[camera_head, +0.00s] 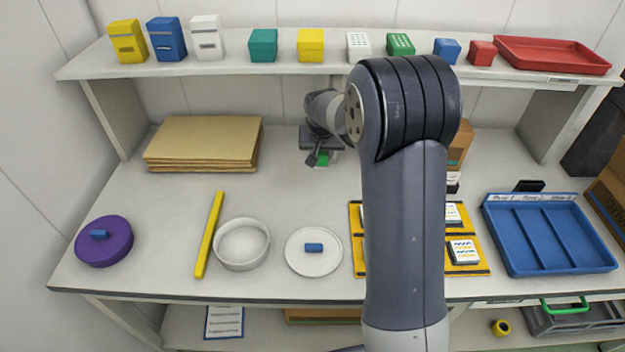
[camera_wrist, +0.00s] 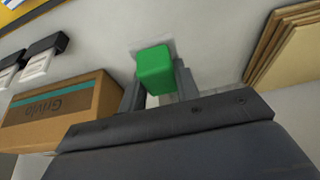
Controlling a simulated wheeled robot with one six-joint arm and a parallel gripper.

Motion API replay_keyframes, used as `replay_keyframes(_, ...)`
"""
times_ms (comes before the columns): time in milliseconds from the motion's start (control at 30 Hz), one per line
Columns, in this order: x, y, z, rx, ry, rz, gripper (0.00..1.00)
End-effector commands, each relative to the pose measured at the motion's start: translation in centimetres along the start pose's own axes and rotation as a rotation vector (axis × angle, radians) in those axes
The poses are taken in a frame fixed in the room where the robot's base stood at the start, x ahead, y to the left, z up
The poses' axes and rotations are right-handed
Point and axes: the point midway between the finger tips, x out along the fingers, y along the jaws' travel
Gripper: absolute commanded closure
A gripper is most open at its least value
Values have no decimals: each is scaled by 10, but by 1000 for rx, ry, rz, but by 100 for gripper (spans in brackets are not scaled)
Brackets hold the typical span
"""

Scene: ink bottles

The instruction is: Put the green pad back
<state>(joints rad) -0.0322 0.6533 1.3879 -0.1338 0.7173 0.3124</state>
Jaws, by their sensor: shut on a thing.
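The green pad (camera_wrist: 154,70) is a small bright green block held between the two fingers of my gripper (camera_wrist: 158,88) in the wrist view. In the head view the pad (camera_head: 322,158) shows small below my gripper (camera_head: 318,150), over the back middle of the table. My gripper is shut on the pad. A pale square patch shows on the table just beyond the pad in the wrist view. I cannot tell whether the pad touches the table.
Brown boards (camera_head: 205,140) lie left of my gripper. A cardboard box (camera_wrist: 62,112) and black-capped bottles (camera_wrist: 45,58) stand on its other side. A shelf (camera_head: 225,67) with colored boxes runs above. A blue tray (camera_head: 552,232) is at right. My arm hides part of the yellow mat (camera_head: 484,265).

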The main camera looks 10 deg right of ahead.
Motion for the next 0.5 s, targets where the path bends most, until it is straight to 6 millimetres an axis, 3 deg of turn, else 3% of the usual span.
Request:
replay_keyframes(200,35,0,16,-2,-4,1,88)
replay_keyframes(500,62,0,27,-1,-5,1,88)
